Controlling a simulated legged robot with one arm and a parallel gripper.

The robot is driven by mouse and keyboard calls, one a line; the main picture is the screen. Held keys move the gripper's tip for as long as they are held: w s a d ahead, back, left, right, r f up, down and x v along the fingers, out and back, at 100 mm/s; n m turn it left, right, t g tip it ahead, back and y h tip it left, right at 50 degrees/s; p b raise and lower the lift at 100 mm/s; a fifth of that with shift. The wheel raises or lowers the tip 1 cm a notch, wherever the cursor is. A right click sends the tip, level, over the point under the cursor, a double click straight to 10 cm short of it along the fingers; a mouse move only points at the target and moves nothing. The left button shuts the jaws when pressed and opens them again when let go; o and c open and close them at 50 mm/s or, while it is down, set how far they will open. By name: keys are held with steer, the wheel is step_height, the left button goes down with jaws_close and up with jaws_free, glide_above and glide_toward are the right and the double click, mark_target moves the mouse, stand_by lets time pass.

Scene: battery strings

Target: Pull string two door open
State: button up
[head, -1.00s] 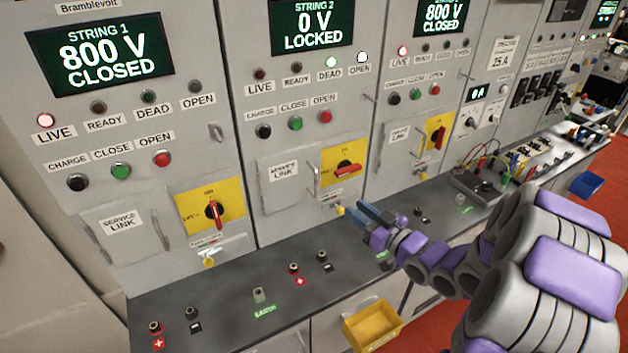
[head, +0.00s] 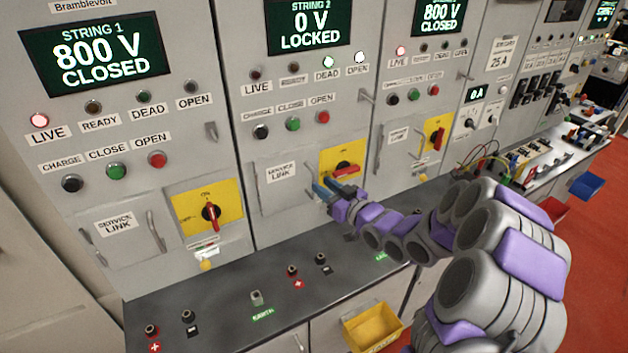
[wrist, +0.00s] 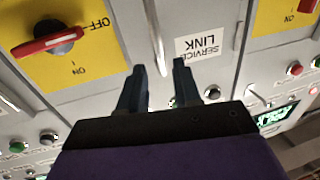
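The string two door (head: 285,200) is a grey panel marked SERVICE LINK, under the STRING 2 screen (head: 308,25) that reads 0 V LOCKED. It looks closed. My gripper (head: 325,188) is at the door's right side, with its blue fingers apart. In the wrist view the picture is upside down. There the door's metal bar handle (wrist: 155,35) runs down between the two open fingertips (wrist: 158,68). I cannot tell whether the fingers touch it. In the head view the gripper hides part of the handle. The red rotary switch (wrist: 55,40) on its yellow plate is beside the handle.
String 1 door (head: 115,240) and string 3 door (head: 398,150) flank it, both closed. A dark counter ledge (head: 215,300) with terminals runs below. A yellow bin (head: 373,328) hangs at the ledge front. Red floor (head: 590,240) is open at right.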

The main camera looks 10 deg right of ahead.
mark_target(314, 198)
steer(key=shift+x, duration=2.55)
steer(key=shift+s, duration=0.1)
steer(key=shift+c, duration=0.5)
jaws_close()
